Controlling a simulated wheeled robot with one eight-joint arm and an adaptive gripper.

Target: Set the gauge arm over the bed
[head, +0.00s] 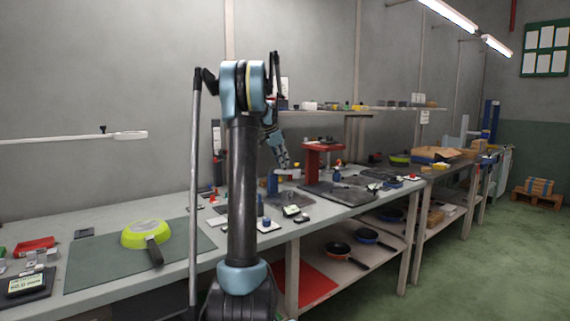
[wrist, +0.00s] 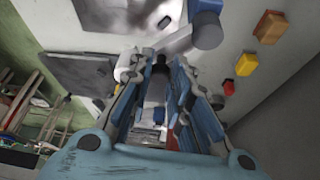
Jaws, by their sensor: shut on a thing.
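My gripper (head: 284,165) reaches down over the middle of the long workbench, partly behind my own arm. In the wrist view its blue fingers (wrist: 158,78) are shut on a pale bar with a dark round knob, which I take to be the gauge arm (wrist: 156,92). In the head view a small pale part of it (head: 290,172) shows at the fingertips, beside a blue post (head: 272,183). A dark flat plate, likely the bed (head: 340,194), lies to the right on the bench; it also shows at the left in the wrist view (wrist: 75,75). Whether the bar overhangs it is unclear.
A red stand (head: 323,149) rises behind the plate. A green pan (head: 147,233) lies on a mat (head: 90,268) at the left. Small loose parts (head: 291,211) lie near the front edge. An orange-yellow block (wrist: 270,27) and a red button (wrist: 229,87) show in the wrist view.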

